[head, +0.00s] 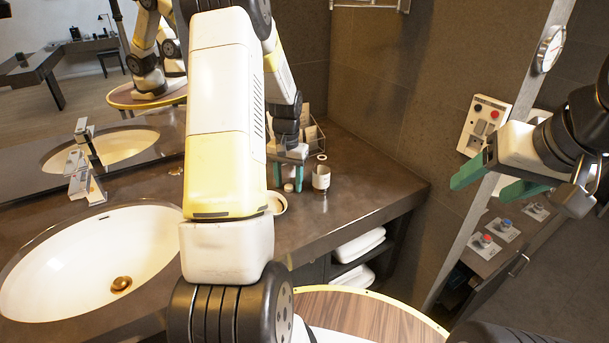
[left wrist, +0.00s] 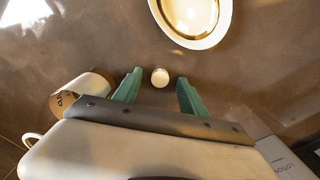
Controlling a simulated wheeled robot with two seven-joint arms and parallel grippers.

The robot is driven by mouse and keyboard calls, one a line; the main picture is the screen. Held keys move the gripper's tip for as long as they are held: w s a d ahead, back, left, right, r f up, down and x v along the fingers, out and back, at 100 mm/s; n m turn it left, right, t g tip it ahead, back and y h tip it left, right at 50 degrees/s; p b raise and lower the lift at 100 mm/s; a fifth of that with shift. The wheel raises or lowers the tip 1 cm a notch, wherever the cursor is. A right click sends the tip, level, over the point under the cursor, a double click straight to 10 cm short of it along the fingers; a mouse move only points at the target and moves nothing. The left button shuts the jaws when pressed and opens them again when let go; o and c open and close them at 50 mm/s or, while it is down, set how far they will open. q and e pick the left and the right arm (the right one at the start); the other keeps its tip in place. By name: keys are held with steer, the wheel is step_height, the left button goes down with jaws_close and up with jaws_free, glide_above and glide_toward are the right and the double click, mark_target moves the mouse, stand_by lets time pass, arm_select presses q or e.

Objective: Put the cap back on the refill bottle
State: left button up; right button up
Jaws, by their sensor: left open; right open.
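The refill bottle (head: 321,178) stands upright on the dark counter, just right of my left gripper (head: 288,180). In the left wrist view a pale, round container with lettering (left wrist: 92,84), likely this bottle, is partly hidden at the left. The small white cap (left wrist: 159,77) lies on the counter between the open fingers of my left gripper (left wrist: 158,91), with visible gaps on both sides. The cap also shows in the head view (head: 288,187). My right gripper (head: 494,182) is open and empty, away from the counter at the right.
A round white dish (left wrist: 184,40) lies close beyond the cap. A box with lettering (left wrist: 285,155) is at the lower right of the wrist view. The sink (head: 60,262) is at the left; a wire rack (head: 315,137) stands behind. The counter right of the bottle is clear.

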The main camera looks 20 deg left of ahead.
mark_target(289, 187)
arm_select(q)
steer(key=shift+c, duration=0.2)
jaws_close()
steer(key=shift+r, duration=0.1)
steer(key=shift+r, duration=0.45)
steer(key=r, duration=0.2)
steer(key=shift+s+d+r, duration=0.15)
steer(key=shift+s+r, duration=0.15)
steer(key=shift+r, duration=0.05)
steer(key=s+d, duration=0.2)
steer(key=s, duration=0.2)
steer(key=s+d+r, duration=0.1)
steer(key=s+d, duration=0.1)
steer(key=s, duration=0.3)
steer(key=s+d, duration=0.1)
steer(key=s, duration=0.4)
steer(key=shift+s+d+r, duration=0.15)
steer(key=shift+d, duration=0.25)
